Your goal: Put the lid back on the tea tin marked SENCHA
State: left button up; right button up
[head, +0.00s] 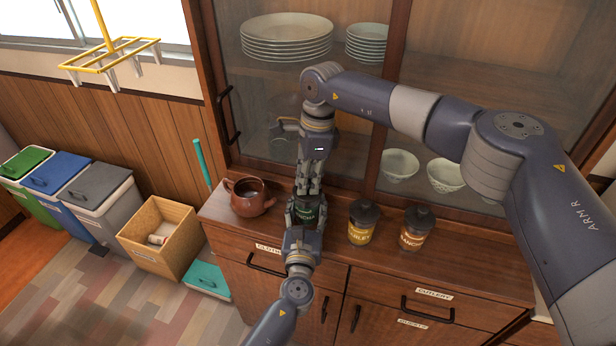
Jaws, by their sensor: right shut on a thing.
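A green tin (308,214) stands on the wooden counter between my two grippers; its label is mostly covered, so I cannot read SENCHA on it. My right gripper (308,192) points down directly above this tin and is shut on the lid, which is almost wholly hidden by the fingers. I cannot tell whether the lid touches the tin's rim. My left gripper (305,214) comes from the front, with its fingers at either side of the green tin. Whether they press on it is unclear.
A yellow-labelled tin (362,224) and an orange-labelled tin (416,230), both with dark lids, stand to the right. Behind is a glass-fronted cabinet with plates (287,38) and bowls (398,165). The counter's front edge is near.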

jog(key=shift+f, duration=0.1)
jog(key=o, duration=0.9)
jog(key=r, duration=0.4)
jog(key=d+r, duration=0.1)
jog(key=r, duration=0.7)
jog(key=shift+w+d, duration=0.2)
pick_arm(q)
jog(key=o, duration=1.6)
pick_arm(e)
jog(key=shift+f, duration=0.1)
pick_arm(q)
jog(key=shift+o, duration=0.2)
